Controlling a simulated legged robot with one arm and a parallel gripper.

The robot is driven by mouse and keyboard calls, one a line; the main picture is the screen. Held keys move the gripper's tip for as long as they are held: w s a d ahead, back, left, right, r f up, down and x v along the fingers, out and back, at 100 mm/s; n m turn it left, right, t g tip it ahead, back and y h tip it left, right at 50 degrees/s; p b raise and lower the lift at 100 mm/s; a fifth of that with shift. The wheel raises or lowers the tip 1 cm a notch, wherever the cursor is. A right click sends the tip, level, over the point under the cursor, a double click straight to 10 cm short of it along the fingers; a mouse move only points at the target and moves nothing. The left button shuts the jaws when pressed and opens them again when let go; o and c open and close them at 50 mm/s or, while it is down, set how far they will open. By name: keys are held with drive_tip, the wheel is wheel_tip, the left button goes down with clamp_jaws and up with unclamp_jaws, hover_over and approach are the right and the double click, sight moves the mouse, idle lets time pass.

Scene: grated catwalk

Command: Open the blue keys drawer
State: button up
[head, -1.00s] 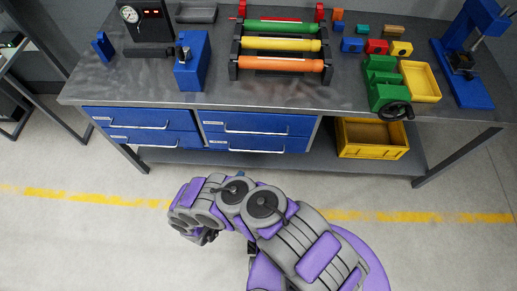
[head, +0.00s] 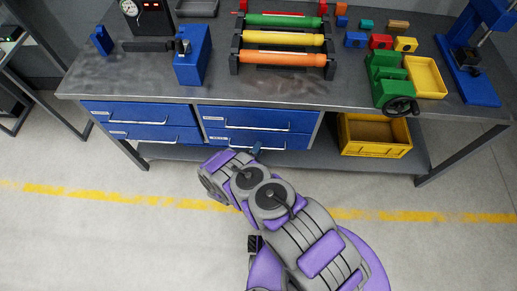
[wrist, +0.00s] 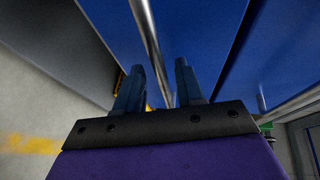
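Several blue drawers hang under the workbench in two columns: upper left (head: 140,112), lower left (head: 150,132), upper right (head: 260,117) and lower right (head: 280,139). Each has a silver bar handle and a small white label too small to read, so I cannot tell which is the keys drawer. All look shut. My gripper (head: 256,149) is at the lower right drawer's handle, partly hidden by my arm. In the wrist view, my gripper (wrist: 159,88) is open, its fingers apart, with a silver handle bar (wrist: 150,45) running between them, not visibly clamped.
The workbench top (head: 130,85) holds a blue vise-like block (head: 192,58), a rack of coloured rollers (head: 283,40), a green vise (head: 388,82) and a blue press (head: 468,65). A yellow crate (head: 375,150) stands on the lower shelf. The floor in front is clear.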

drive_tip(key=shift+w+d, duration=0.3)
drive_tip(key=shift+w, duration=0.25)
drive_tip(key=shift+f, duration=0.1)
clamp_jaws()
drive_tip(key=shift+s, duration=0.1)
